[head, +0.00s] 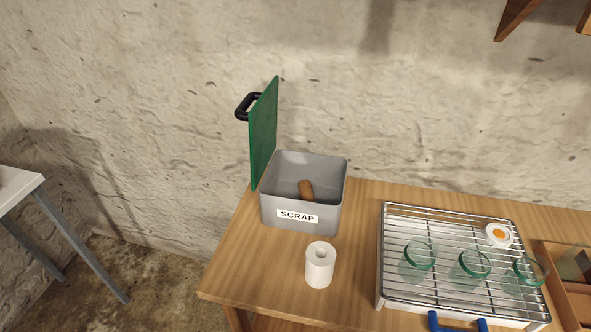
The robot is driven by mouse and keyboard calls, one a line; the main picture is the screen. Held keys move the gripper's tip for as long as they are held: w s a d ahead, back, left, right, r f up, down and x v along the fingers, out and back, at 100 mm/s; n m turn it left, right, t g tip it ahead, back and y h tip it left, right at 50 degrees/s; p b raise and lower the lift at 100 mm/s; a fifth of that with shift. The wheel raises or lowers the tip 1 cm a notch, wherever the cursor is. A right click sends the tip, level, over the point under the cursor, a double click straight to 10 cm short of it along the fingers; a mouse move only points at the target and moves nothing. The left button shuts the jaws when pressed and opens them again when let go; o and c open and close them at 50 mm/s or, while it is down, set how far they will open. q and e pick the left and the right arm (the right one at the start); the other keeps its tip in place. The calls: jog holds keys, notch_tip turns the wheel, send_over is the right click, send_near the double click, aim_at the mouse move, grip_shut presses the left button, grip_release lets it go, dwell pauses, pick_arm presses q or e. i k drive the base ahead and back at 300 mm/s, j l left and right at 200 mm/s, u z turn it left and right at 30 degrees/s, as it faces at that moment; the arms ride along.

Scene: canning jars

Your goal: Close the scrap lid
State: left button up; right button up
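The grey scrap bin (332,205) with a "SCRAP" label stands at the left end of the wooden table. Its green lid (263,135) stands open, upright on the bin's left side. A black handle (243,106) sticks out from the lid's left face near its top. A brown, rounded piece (306,189) lies inside the bin. Neither gripper shows in the head view.
A white roll (319,268) stands in front of the bin on the wooden table (255,272). To the right, a wire rack tray (400,296) with blue handles holds several glass jars (469,270) and a white disc with an orange centre (498,235). A wooden box (578,296) is at far right.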

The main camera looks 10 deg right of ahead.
aim_at(261, 119)
jog(key=i+j+z, duration=0.1)
jog(key=j, duration=0.25)
jog(key=i+j+z, duration=0.15)
jog(key=j, duration=0.25)
jog(key=i+j+z, duration=0.1)
jog(key=j, duration=0.3)
jog(key=i+j+z, duration=0.1)
jog(key=j, duration=0.3)
jog(key=i+j+z, duration=0.15)
jog(key=j, duration=0.25)
jog(key=z, duration=0.65)
jog(key=i+j, duration=0.1)
jog(key=j, duration=0.15)
jog(key=i+j+z, duration=0.1)
jog(key=i+j, duration=0.05)
jog(key=j, duration=0.1)
